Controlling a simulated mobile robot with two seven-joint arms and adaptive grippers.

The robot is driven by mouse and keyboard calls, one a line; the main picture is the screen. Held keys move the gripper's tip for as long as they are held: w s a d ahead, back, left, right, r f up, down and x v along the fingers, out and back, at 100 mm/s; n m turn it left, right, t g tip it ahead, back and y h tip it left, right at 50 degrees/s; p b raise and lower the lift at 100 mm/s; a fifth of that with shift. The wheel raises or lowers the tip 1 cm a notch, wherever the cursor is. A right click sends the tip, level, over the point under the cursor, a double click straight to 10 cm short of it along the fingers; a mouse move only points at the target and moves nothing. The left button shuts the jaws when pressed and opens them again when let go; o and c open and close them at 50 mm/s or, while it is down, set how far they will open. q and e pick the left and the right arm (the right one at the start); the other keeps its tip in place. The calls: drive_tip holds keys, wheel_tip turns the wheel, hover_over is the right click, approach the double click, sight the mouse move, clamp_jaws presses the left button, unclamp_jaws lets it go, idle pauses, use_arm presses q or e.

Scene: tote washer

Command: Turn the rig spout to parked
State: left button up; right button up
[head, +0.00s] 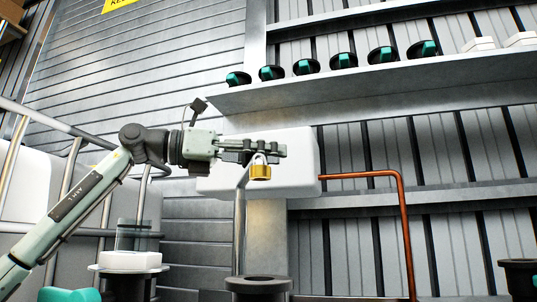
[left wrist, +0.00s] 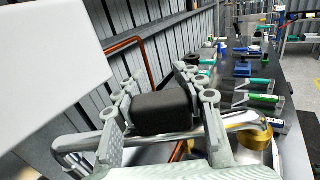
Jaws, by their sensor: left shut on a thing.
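The rig spout is a bent chrome pipe (head: 239,225); it rises in the head view and bends to the right near its top. It also shows in the left wrist view (left wrist: 232,121), running across below the fingers. My left gripper (head: 270,151) is at the top of the spout. In the left wrist view its fingers (left wrist: 160,95) are shut on a black block (left wrist: 165,112), which looks like the spout's grip. Whether the block joins the pipe is hidden. My right gripper is not in view.
A white box (head: 303,165) stands right behind the gripper. A copper pipe (head: 404,225) runs from it to the right and down. A shelf (head: 400,80) with several black-and-green knobs is above. A black round fitting (head: 258,284) is below the spout.

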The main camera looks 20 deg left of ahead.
use_arm(q)
clamp_jaws()
idle(0.6)
drive_tip(key=shift+d, duration=0.1)
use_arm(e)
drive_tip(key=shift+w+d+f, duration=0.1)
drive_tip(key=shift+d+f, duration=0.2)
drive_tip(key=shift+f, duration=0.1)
